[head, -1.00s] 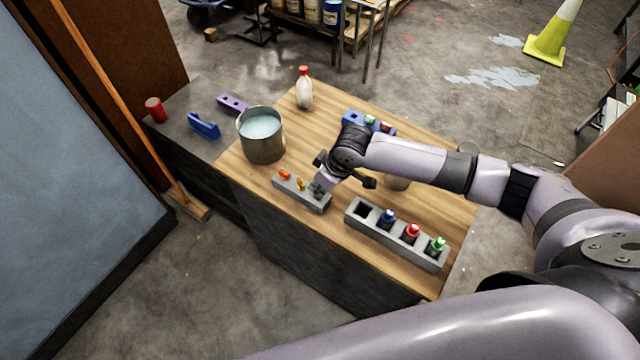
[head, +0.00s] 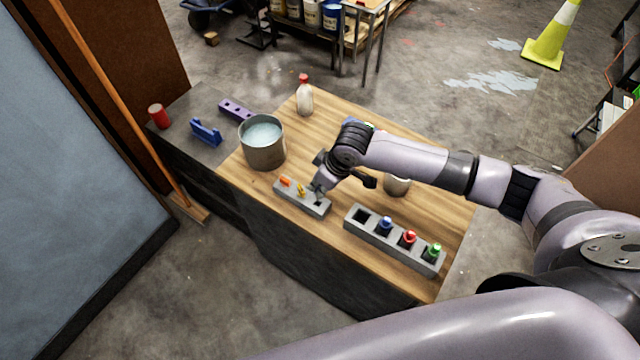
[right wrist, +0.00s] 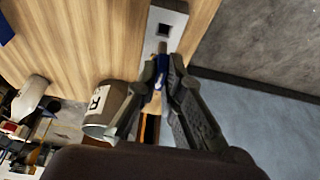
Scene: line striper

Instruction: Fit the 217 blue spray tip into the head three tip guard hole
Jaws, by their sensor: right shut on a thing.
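My right gripper (head: 318,188) is shut on the small blue spray tip (right wrist: 160,72), which shows between the fingers in the right wrist view. It is just above the short grey holder (head: 288,196), whose end has an empty square hole (right wrist: 163,30). An orange tip (head: 285,181) and a yellow tip (head: 300,189) stand in that holder. A long grey rack (head: 352,228) holds pieces with blue, red and green tops; its left compartment is empty. A blue bar (head: 368,124) at the back is mostly hidden by my arm. I cannot tell which part is head three. My left gripper is not in view.
A metal pot (head: 264,152) of pale liquid stands left of the holder, and a red-capped bottle (head: 304,98) behind. A cup (head: 396,186) stands beside my arm. A blue bracket (head: 205,132), a purple bar (head: 236,110) and a red can (head: 158,116) are farther left.

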